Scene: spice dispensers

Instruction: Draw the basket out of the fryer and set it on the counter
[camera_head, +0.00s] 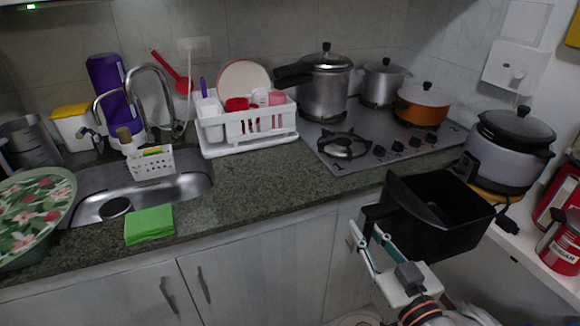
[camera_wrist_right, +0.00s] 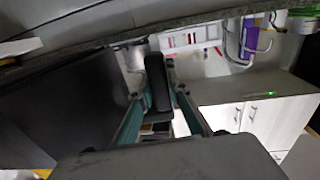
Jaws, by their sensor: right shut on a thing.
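The black, open-topped basket (camera_head: 455,236) is in the air in front of the counter, at right centre in the head view. My right gripper (camera_head: 370,237) is shut on its black handle (camera_head: 371,213) at the basket's left side. In the right wrist view, the handle (camera_wrist_right: 157,75) stands between the teal fingers of the gripper (camera_wrist_right: 160,95), and the dark basket wall (camera_wrist_right: 60,105) fills the left. The dark speckled counter (camera_head: 265,175) runs behind and left of the basket. I cannot make out the fryer body. My left gripper is not in view.
The steel hob (camera_head: 390,150) carries a pressure cooker (camera_head: 325,85) and other pots. A rice cooker (camera_head: 503,150) and red canisters (camera_head: 562,245) stand at right. Bare counter lies between the green cloth (camera_head: 150,224) and the hob, in front of the dish rack (camera_head: 245,120).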

